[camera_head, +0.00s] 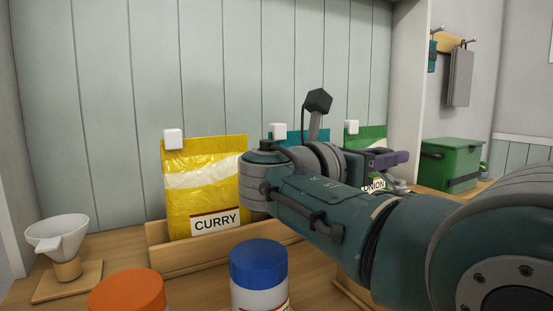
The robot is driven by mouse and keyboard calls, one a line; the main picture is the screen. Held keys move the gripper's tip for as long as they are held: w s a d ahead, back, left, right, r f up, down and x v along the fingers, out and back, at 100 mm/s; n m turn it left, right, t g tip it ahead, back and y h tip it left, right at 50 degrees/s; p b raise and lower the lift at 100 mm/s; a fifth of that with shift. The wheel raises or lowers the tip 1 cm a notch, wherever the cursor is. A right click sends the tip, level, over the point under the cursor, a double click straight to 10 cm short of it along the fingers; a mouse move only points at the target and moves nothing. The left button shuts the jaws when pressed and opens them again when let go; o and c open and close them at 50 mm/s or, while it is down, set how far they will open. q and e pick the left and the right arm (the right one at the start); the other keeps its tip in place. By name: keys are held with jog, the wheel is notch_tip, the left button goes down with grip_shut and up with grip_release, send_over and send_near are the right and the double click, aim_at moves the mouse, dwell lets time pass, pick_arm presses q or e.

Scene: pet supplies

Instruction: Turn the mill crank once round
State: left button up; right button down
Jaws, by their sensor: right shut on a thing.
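My right arm reaches in from the right across the middle and bends back, so its gripper (376,159) points to the right. The gripper is shut on a dark purple piece (395,158), which looks like the handle of the mill crank. Small grey parts (396,184) show just below it and may belong to the crank. My own arm hides most of the mill, and the exact grip is too small to tell. My left gripper is not in view.
A yellow CURRY bag (205,180) stands in a wooden rack (175,262), with teal and green bags behind my arm. A white funnel (60,236) stands at left. Orange-lidded (128,290) and blue-lidded (258,264) jars stand in front. A green box (450,160) sits at right.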

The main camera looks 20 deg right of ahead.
jog(key=c, duration=0.5)
grip_release()
jog(key=shift+c, duration=0.2)
jog(key=s+a+b, duration=0.1)
jog(key=a, duration=0.8)
jog(key=shift+s+a, duration=0.35)
jog(key=shift+s, duration=0.05)
